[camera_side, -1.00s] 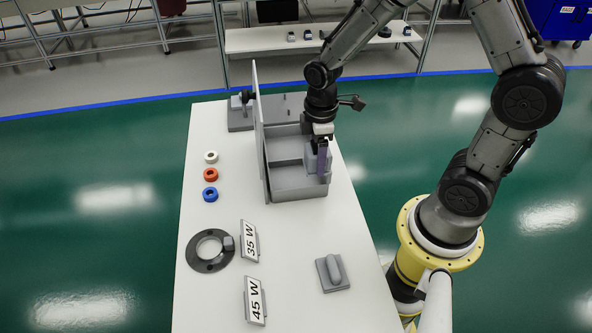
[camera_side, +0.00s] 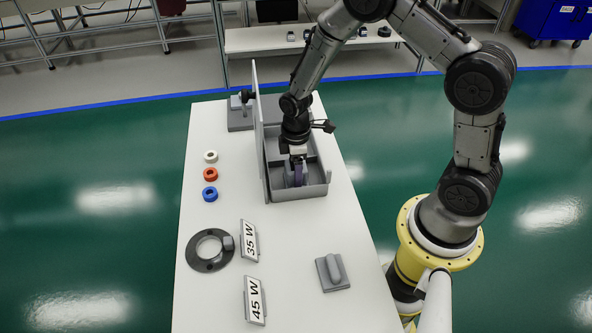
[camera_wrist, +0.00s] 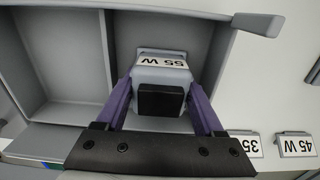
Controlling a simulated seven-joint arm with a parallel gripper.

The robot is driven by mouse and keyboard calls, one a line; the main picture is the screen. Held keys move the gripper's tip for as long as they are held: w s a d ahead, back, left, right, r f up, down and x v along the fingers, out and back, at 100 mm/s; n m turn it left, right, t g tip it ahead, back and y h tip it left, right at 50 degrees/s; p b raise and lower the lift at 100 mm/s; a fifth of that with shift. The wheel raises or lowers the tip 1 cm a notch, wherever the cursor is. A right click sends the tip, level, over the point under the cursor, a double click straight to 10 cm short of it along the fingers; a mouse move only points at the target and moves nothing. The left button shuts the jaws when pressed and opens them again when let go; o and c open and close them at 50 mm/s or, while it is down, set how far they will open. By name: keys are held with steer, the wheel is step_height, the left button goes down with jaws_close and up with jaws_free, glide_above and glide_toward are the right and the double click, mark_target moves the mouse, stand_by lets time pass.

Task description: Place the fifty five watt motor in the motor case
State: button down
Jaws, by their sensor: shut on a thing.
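The fifty five watt motor (camera_wrist: 162,75) is a grey block with a white "55 W" label, seen in the wrist view. My gripper (camera_wrist: 160,95) has its purple fingers shut on the motor's two sides; it also shows in the side view (camera_side: 296,178). The motor case (camera_side: 318,191) is a grey open box with compartments and an upright lid on its left side. The gripper and motor are down at the front compartment. Whether the motor touches the compartment floor (camera_wrist: 125,40) cannot be told.
A 35 W plate (camera_side: 249,240) and a 45 W plate (camera_side: 255,300) stand on the white table. White, orange and blue rings (camera_side: 210,174) lie left of the case. A dark ring fixture (camera_side: 197,262) and a grey block with a raised handle (camera_side: 333,272) are at the front.

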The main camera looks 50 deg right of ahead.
jaws_free()
steer(key=shift+f, duration=0.1)
step_height(320, 180, up, 12)
steer(key=shift+r, duration=0.2)
steer(key=s+r+m+t, duration=0.35)
steer(key=s+r, duration=0.45)
steer(key=r, duration=0.5)
steer(key=s+r+m+t, duration=0.1)
steer(key=s+r+m, duration=0.1)
steer(key=s, duration=0.4)
steer(key=s+a+r+m+t, duration=0.1)
steer(key=s+r+m, duration=0.1)
steer(key=s, duration=0.4)
steer(key=shift+s+a+r+m, duration=0.25)
steer(key=shift+s+a+m, duration=0.1)
steer(key=shift+m, duration=0.4)
